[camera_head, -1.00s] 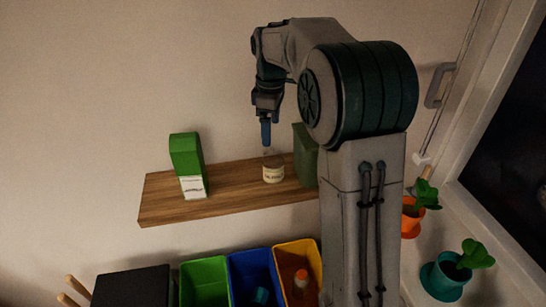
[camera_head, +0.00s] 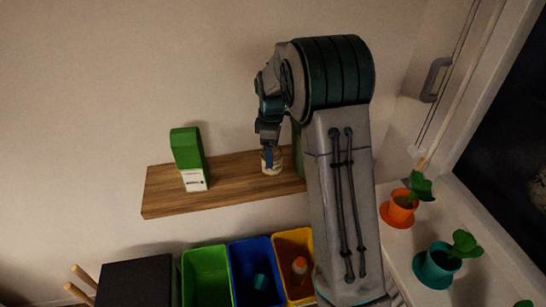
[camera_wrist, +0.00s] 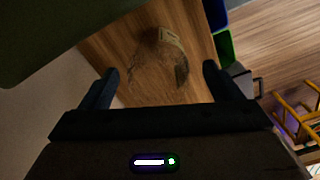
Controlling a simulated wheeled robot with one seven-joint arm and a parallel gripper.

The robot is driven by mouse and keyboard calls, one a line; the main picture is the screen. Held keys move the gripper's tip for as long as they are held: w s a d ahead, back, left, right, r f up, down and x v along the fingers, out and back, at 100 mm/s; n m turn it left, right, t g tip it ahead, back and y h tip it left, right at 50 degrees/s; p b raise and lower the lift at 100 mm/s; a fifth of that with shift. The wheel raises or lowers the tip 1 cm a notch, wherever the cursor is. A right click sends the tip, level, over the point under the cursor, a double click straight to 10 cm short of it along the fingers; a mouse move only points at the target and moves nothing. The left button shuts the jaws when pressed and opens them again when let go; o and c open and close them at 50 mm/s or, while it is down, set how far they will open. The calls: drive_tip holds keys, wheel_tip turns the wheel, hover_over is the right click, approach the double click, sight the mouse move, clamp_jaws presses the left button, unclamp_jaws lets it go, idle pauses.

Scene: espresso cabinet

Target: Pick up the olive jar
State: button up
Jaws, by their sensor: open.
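The olive jar (camera_head: 272,168) is a small jar with a pale label, standing on the wooden shelf (camera_head: 225,194). In the wrist view the glass jar (camera_wrist: 162,62) looks see-through, with part of its label showing. My gripper (camera_head: 268,160) is lowered over the jar in the head view and partly covers it. In the wrist view my gripper (camera_wrist: 160,76) has its two fingers apart, one on each side of the jar's lower part. It is open; whether either finger touches the glass cannot be told.
A green and white carton (camera_head: 190,160) stands left on the shelf. A green object (camera_head: 297,145) is mostly hidden behind my arm. Green (camera_head: 187,285), blue (camera_head: 235,285) and yellow (camera_head: 280,250) bins sit below. Potted plants (camera_head: 402,205) line the sill at right.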

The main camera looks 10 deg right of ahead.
drive_tip(key=shift+f, duration=1)
drive_tip(key=c, duration=1)
drive_tip(key=shift+c, duration=0.9)
drive_tip(key=shift+r, duration=0.15)
